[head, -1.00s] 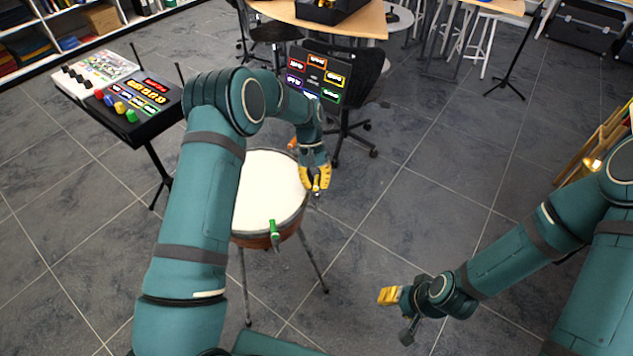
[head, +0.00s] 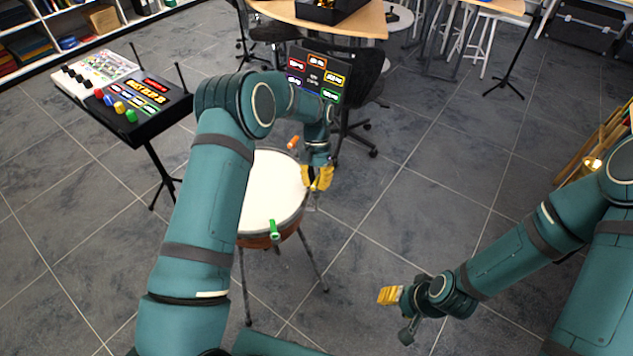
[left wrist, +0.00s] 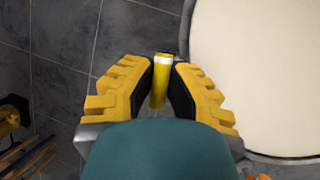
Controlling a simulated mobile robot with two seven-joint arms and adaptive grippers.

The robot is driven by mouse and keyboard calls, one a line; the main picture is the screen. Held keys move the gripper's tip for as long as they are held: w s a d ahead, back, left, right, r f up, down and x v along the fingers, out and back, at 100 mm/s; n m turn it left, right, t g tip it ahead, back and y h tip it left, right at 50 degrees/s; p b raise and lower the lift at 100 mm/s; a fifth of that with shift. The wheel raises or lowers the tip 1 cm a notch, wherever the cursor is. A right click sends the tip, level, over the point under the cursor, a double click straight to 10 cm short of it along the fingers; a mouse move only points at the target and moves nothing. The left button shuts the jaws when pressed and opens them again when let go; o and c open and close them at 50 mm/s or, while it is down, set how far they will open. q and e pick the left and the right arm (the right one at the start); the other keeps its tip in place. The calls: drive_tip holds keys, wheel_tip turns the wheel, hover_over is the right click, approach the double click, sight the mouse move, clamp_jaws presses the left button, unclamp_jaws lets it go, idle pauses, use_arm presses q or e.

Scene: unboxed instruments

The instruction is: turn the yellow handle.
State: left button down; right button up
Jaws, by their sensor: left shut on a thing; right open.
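A round drum (head: 272,190) with a white skin stands on thin legs. The yellow handle (left wrist: 159,97) sits beside the drum's rim in the left wrist view, between the black pads of my left gripper (left wrist: 166,85). My left gripper also shows in the head view (head: 318,180), at the drum's right edge, pointing down and shut on the yellow handle, which it mostly hides there. A green handle (head: 274,231) is at the drum's near edge and an orange handle (head: 293,142) at its far edge. My right gripper (head: 388,296) is open and empty, low and away from the drum.
A black console with coloured knobs (head: 140,98) stands on a stand at the left. A dark panel with glowing labels (head: 318,75) and a chair are behind the drum. A table (head: 368,22) is at the back. The tiled floor right of the drum is clear.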

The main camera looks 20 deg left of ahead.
use_arm(q)
drive_tip(key=c, duration=1)
unclamp_jaws()
drive_tip(key=v, duration=1.2)
